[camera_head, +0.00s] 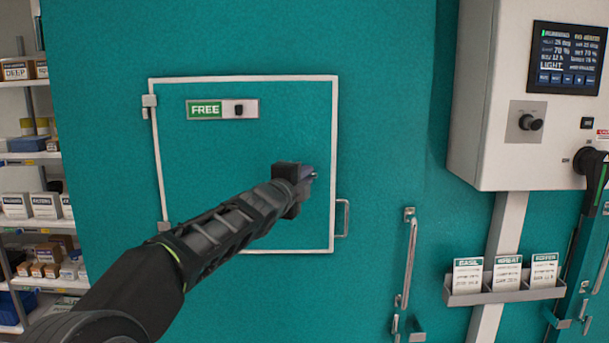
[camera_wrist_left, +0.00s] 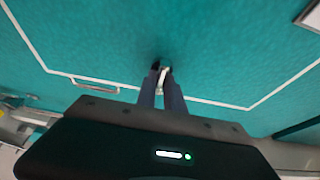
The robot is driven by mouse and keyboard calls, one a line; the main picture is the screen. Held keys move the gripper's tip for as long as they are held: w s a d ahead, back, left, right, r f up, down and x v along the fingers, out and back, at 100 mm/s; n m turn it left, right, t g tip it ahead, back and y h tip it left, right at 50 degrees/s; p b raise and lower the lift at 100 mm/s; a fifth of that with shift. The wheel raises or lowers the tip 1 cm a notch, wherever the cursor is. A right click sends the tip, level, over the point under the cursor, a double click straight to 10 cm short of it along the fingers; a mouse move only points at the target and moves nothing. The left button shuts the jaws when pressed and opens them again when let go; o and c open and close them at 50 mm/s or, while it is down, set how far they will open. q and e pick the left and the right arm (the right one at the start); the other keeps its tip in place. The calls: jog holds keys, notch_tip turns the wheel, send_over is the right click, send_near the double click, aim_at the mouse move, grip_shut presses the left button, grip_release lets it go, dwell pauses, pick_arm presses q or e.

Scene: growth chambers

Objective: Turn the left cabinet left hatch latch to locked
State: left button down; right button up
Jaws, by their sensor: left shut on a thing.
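The hatch (camera_head: 200,205) is a teal panel in a white frame on the teal cabinet front, and it looks closed. My left arm reaches across its lower part. My left gripper (camera_head: 308,174) is at the hatch's right side, inside the frame. In the left wrist view the fingers (camera_wrist_left: 163,82) are shut on a small pale piece (camera_wrist_left: 163,76), which looks like the hatch latch. The gripper hides most of the latch, so its turn angle cannot be told. A green "FREE" sign (camera_head: 205,110) with a dark knob beside it is on the hatch's upper part. My right gripper is not in view.
A small handle (camera_head: 345,217) sits at the hatch's right edge, and a long vertical handle (camera_head: 408,258) is farther right. A control box (camera_head: 485,110) with a screen and a card rack (camera_head: 505,292) are at the right. Stocked shelves (camera_head: 30,160) stand at the left.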

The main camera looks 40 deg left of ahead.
pick_arm(q)
jog(key=c, duration=1.4)
grip_release()
jog(key=shift+c, duration=0.2)
jog(key=b+v, duration=0.1)
jog(key=v, duration=0.6)
jog(key=shift+s, duration=0.35)
jog(key=shift+d, duration=0.1)
